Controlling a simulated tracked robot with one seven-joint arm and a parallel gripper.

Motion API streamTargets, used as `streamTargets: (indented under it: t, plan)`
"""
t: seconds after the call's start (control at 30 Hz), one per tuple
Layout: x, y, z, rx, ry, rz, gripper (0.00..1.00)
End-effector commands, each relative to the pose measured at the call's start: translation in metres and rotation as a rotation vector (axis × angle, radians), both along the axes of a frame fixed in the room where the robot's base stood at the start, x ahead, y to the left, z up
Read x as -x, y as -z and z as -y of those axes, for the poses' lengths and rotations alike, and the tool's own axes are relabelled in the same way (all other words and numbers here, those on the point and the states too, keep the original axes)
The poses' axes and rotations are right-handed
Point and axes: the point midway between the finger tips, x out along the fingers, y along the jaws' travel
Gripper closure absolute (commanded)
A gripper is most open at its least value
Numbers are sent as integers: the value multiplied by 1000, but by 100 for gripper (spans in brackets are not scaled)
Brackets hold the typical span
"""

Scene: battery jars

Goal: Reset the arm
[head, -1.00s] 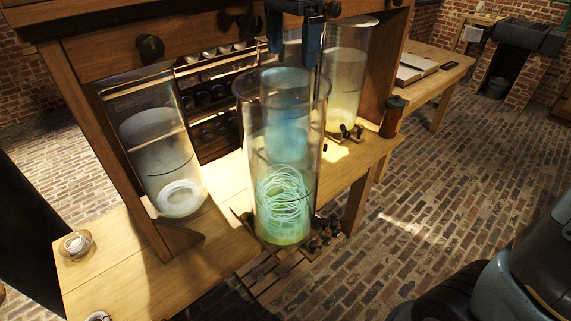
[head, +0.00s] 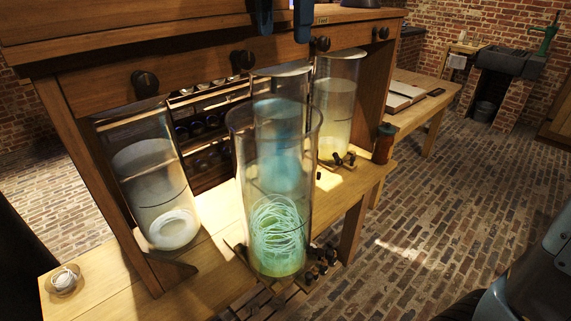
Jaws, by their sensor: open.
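My gripper (head: 283,30) shows at the top edge of the head view, its two dark blue fingers hanging down apart and empty. It is above the glass jars, in front of the wooden beam. The front jar (head: 235,170) is tall and clear, with a tangle of pale glowing coil (head: 279,228) low inside. A bluish jar (head: 280,95) stands behind it, partly seen through its glass.
A left jar (head: 148,170) holds a white ring. A right jar (head: 335,100) stands behind, near a reddish-brown bottle (head: 384,143). A wooden frame (head: 100,80) with dark knobs spans above the jars. A small glass dish (head: 66,279) sits on the bench at left.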

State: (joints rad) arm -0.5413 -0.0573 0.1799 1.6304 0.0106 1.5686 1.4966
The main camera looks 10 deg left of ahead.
Motion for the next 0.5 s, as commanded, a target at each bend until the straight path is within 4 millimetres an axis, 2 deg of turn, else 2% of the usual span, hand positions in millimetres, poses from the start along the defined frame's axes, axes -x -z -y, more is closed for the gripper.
streamTargets:
  t: [0.13, 0.23, 0.37, 0.5]
  plan:
    - [0, 1, 7, -4, -8, 8, 6]
    - [0, 5, 28, -13, -42, 31, 6]
    - [3, 16, 73, -28, -129, 89, 6]
    - [11, 34, 126, -29, -240, 163, 6]
